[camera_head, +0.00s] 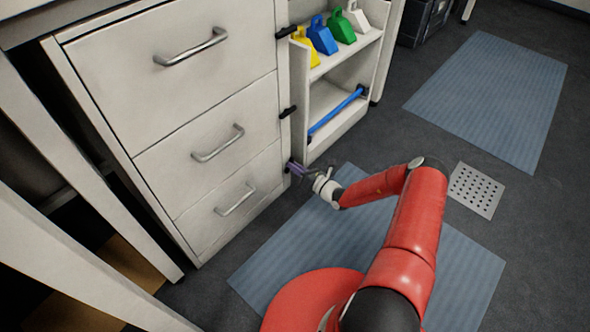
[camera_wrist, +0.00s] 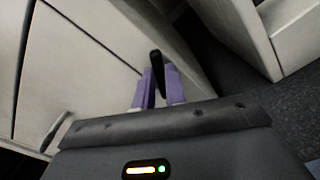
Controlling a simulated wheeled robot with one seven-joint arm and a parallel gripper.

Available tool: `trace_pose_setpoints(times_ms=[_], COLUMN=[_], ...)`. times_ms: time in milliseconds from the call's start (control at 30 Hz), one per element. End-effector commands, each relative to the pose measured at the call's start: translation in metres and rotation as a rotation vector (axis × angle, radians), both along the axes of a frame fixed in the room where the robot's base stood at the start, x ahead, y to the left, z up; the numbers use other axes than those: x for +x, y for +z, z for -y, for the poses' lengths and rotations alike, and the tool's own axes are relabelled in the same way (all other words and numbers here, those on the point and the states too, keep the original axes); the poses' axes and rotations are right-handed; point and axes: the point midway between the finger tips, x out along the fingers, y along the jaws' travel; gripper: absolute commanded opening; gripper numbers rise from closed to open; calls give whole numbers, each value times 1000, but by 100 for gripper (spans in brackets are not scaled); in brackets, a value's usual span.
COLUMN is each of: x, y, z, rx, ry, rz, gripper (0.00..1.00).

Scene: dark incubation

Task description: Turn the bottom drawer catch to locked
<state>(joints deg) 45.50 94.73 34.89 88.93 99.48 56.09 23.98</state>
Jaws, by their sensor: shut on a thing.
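The bottom drawer (camera_head: 253,172) is closed in the lower part of the white cabinet, with a bar handle (camera_head: 235,199). My gripper (camera_head: 294,168) is at the drawer's right edge. In the wrist view its purple fingers (camera_wrist: 158,90) are shut on the black bottom drawer catch (camera_wrist: 156,62), one on each side. The catch's far end shows beyond the fingertips. In the head view the fingers hide most of the catch, and I cannot tell its exact angle.
The middle drawer catch (camera_head: 288,112) and top drawer catch (camera_head: 287,31) are black levers on the same edge. An open shelf (camera_head: 336,130) with a blue bar (camera_head: 336,110) and several coloured containers stands to the right. A blue mat (camera_head: 450,262) lies under my arm.

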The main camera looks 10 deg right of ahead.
Motion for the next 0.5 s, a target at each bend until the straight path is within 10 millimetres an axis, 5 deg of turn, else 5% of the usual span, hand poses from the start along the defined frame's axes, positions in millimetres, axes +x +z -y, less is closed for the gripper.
trace_pose_setpoints(times_ms=[500], x=[1], y=[-4], z=[2], rx=[395], ry=[-1], rz=[-288], gripper=[0])
